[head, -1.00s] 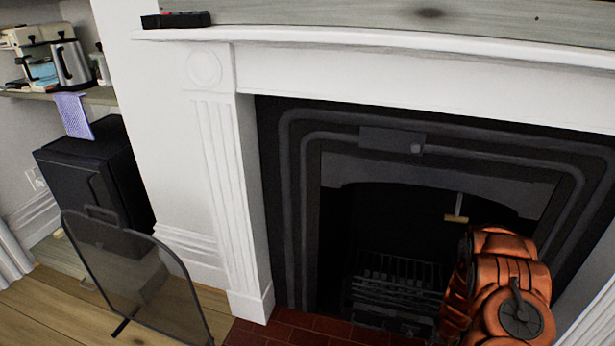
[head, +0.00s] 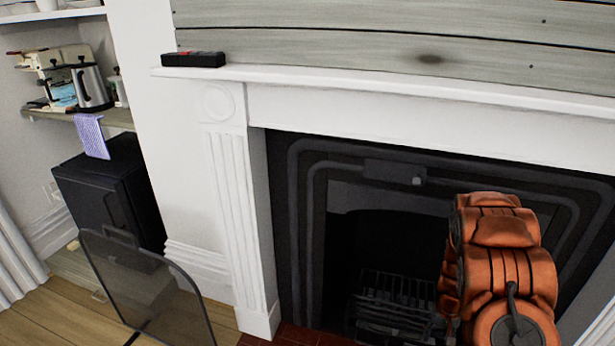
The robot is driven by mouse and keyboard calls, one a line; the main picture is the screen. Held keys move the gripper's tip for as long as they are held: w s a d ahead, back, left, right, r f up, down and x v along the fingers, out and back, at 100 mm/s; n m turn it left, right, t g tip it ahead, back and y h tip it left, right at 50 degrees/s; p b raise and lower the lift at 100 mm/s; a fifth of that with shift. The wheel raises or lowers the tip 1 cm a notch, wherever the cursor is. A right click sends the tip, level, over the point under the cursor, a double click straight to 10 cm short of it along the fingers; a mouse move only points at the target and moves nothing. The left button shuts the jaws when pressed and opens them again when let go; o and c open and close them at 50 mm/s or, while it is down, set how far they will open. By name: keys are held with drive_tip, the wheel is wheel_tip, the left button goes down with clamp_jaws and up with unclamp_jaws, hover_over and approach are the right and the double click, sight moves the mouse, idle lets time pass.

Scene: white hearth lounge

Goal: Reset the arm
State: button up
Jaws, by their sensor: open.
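My orange arm (head: 505,262) rises at the lower right in the head view, in front of the fireplace opening. My gripper is not visible; only the arm links show. No held object can be seen. The arm hides the right part of the opening and part of the grate (head: 392,300).
A white mantel (head: 400,88) spans the view, with a black and red box (head: 193,59) at its left end. A mesh fire screen (head: 150,292) stands at the lower left by a black cabinet (head: 110,192). A shelf above holds a kettle (head: 91,87).

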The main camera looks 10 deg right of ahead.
drive_tip(key=s+a+r+n+p, duration=0.15)
drive_tip(key=a+r+p, duration=0.3)
drive_tip(key=r, duration=0.75)
drive_tip(key=s+a+r+p, duration=0.25)
drive_tip(key=a+r, duration=0.35)
drive_tip(key=r, duration=0.5)
drive_tip(key=s+a+r+p, duration=0.1)
drive_tip(key=a+r+p, duration=0.45)
drive_tip(key=r, duration=0.65)
drive_tip(key=s+a+r+n+p, duration=0.1)
drive_tip(key=s+a+r+p, duration=0.3)
drive_tip(key=s+r, duration=0.2)
drive_tip(key=s+a+r+n+g+p, duration=0.1)
drive_tip(key=s+a+r+p, duration=0.3)
drive_tip(key=s+r, duration=0.3)
drive_tip(key=s+a+r+n+p, duration=0.1)
drive_tip(key=s+a+r+p, duration=0.3)
drive_tip(key=s+r, duration=0.3)
wheel_tip(320, 180, up, 4)
drive_tip(key=shift+a+f, duration=0.15)
drive_tip(key=shift+a, duration=0.45)
drive_tip(key=shift+s, duration=0.1)
drive_tip(key=shift+c, duration=0.3)
